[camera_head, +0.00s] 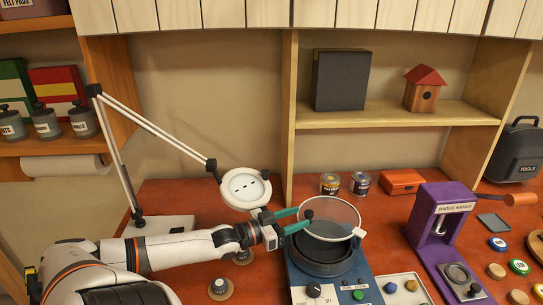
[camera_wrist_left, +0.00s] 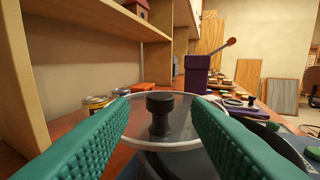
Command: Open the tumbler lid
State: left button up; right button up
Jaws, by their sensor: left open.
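The tumbler has a blue base (camera_head: 309,279) with a black dial and a green button, and a dark round bowl (camera_head: 330,262) on top. Its clear round lid (camera_head: 340,213) with a pale rim stands raised and tilted above the bowl. A black knob (camera_wrist_left: 160,112) sticks out of the lid. My left gripper (camera_head: 304,219) reaches in from the left at the lid's knob. In the left wrist view its teal fingers are apart, one on each side of the knob, with visible gaps. My right gripper is not in view.
A white magnifier lamp (camera_head: 245,188) stands close above my left arm. A purple badge maker (camera_head: 437,225) is right of the tumbler, with a parts tray (camera_head: 403,291) between them. Small cans (camera_head: 330,184) and an orange box (camera_head: 401,182) stand behind.

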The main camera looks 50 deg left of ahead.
pick_arm(q)
jog(key=v, duration=0.7)
jog(key=shift+s, duration=0.2)
jog(key=shift+c, duration=0.3)
